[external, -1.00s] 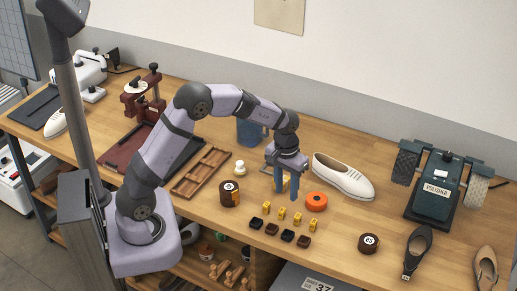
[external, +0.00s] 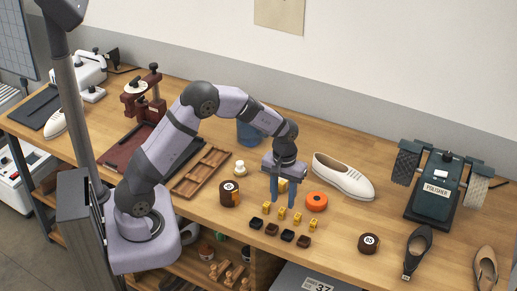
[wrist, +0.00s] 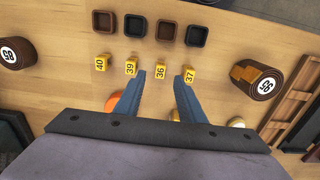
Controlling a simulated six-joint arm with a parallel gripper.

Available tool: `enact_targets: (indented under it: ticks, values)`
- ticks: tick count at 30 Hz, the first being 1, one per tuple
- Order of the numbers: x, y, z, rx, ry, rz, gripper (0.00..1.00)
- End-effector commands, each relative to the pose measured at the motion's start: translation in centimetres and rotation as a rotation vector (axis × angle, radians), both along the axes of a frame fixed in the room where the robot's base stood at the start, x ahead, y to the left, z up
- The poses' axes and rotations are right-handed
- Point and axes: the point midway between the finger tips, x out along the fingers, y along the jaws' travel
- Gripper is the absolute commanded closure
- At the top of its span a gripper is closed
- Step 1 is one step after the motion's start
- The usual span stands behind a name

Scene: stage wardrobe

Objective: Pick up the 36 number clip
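The 36 number clip (wrist: 160,72) is a small yellow block with black digits. In the wrist view it shows between my fingertips, in a row with clips 40 (wrist: 102,63), 39 (wrist: 131,68) and 37 (wrist: 189,74). In the external view the 36 clip (external: 281,213) is second from the left, judging by the row order. My gripper (external: 282,205) is open and points down, its two blue fingers over the row on either side of the 36 clip. Nothing is held. Whether the fingertips reach down beside the clip is unclear.
Several small dark square trays (external: 287,235) line the table's front edge. An orange disc (external: 316,201) lies right of my gripper, with a white shoe (external: 344,178) beyond. A larger yellow block (external: 283,186) shows behind my fingers.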

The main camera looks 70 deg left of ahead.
Motion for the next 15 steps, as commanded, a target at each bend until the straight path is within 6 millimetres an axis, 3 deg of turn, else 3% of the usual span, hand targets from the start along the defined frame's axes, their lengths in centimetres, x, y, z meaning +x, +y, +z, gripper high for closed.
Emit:
enact_targets:
  ticks: [9, 15]
  values:
    - [-0.2, -0.1, -3.4, -0.001, 0.002, 0.000, 0.64]
    - [-0.2, -0.1, -4.1, 0.000, 0.000, 0.000, 0.64]
